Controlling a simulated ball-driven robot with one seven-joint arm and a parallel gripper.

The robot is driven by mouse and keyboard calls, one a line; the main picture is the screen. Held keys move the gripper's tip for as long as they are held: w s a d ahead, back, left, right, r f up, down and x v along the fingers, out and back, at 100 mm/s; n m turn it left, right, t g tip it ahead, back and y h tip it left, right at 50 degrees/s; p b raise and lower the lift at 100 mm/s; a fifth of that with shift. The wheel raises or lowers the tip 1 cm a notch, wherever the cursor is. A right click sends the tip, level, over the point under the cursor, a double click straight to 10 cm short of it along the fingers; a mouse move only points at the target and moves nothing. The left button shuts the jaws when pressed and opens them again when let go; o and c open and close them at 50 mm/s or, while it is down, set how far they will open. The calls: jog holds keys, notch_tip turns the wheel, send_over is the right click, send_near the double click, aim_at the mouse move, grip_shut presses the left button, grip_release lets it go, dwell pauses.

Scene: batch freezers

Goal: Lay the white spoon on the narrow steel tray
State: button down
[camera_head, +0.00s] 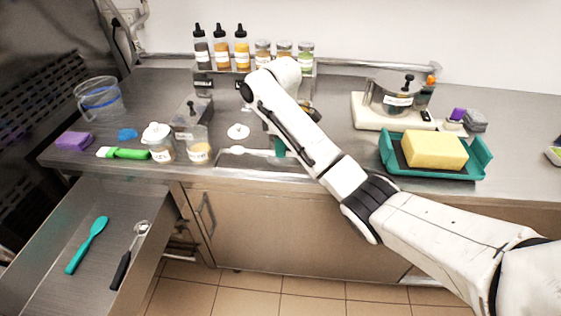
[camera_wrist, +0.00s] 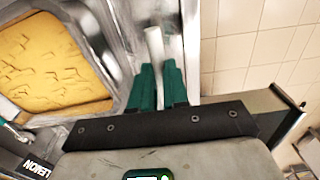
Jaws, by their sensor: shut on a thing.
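My gripper (camera_head: 279,146) has teal fingers and is shut on the white spoon (camera_head: 240,151) at the front of the counter. The spoon points left from the fingers, roughly along the narrow steel tray (camera_head: 230,162) near the counter's front edge. It looks to be over or on the tray; I cannot tell whether it touches. In the wrist view, the spoon (camera_wrist: 155,45) sticks out between the two teal fingertips (camera_wrist: 157,72). My arm hides the tray's right part in the head view.
Lidded jars (camera_head: 163,152) stand just left of the tray. A teal tray (camera_head: 470,172) with a yellow block (camera_head: 435,149) lies at the right. Sauce bottles (camera_head: 220,48) stand at the back. A yellow-filled pan (camera_wrist: 55,70) is beside my fingers in the wrist view.

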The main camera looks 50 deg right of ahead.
jog(key=shift+w+d+f+b, duration=0.2)
jog(key=shift+f+b, duration=0.1)
jog(key=shift+f, duration=1.55)
jog(key=shift+f, duration=0.2)
jog(key=c, duration=1.1)
grip_release()
jog(key=shift+r, duration=0.1)
jog(key=shift+r, duration=0.55)
notch_tip(320, 180, up, 11)
jog(key=p, duration=0.6)
jog(key=shift+r+p, duration=0.1)
jog(key=shift+p, duration=0.25)
